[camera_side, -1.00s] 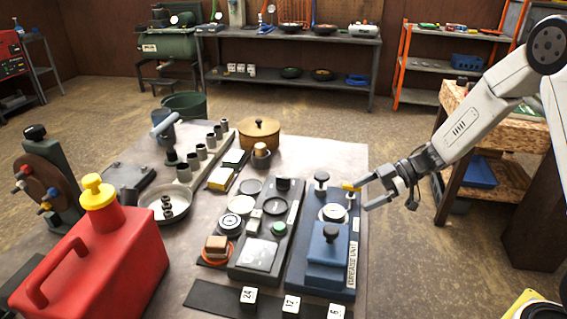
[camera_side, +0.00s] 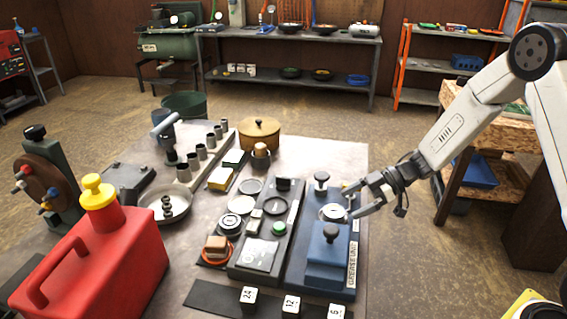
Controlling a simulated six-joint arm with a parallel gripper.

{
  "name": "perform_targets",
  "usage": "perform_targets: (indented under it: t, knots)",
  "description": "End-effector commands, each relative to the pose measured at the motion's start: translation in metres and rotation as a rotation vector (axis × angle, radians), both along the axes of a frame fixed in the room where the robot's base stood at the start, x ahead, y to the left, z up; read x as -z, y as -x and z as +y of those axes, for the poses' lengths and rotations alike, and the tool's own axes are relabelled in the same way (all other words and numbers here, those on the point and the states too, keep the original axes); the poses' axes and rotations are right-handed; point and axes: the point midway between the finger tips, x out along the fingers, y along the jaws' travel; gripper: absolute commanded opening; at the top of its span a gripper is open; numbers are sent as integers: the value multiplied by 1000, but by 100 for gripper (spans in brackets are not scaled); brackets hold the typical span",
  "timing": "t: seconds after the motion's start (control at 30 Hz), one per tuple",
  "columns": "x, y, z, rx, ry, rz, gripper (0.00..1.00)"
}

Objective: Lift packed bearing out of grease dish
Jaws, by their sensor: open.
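The grease unit (camera_side: 296,275) is a dark blue base at the right of the bench, with a label along its right edge. A pale round dish (camera_side: 323,217) is set in it, with a small round grey piece (camera_side: 333,211) at its centre that looks like the bearing; grease cannot be made out. My gripper (camera_side: 349,201) is open and empty, reaching in from the right with its fingers apart at the dish's right edge. Whether a finger touches the dish cannot be told.
A blue raised block (camera_side: 328,257) stands in front of the dish and a black knob (camera_side: 321,178) behind it. A dark panel (camera_side: 262,255) with discs and a green button lies to the left. Numbered cubes (camera_side: 291,304) stand in front.

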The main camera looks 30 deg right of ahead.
Motion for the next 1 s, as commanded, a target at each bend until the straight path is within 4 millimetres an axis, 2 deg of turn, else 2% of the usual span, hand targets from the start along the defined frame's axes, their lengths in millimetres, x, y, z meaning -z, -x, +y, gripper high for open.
perform_targets:
  t: [0.4,0.97,1.0]
  knots:
    - [19,-15,35,0,1,2,100]
    - [20,-16,37,1,2,1,100]
    - [20,-16,37,1,2,1,87]
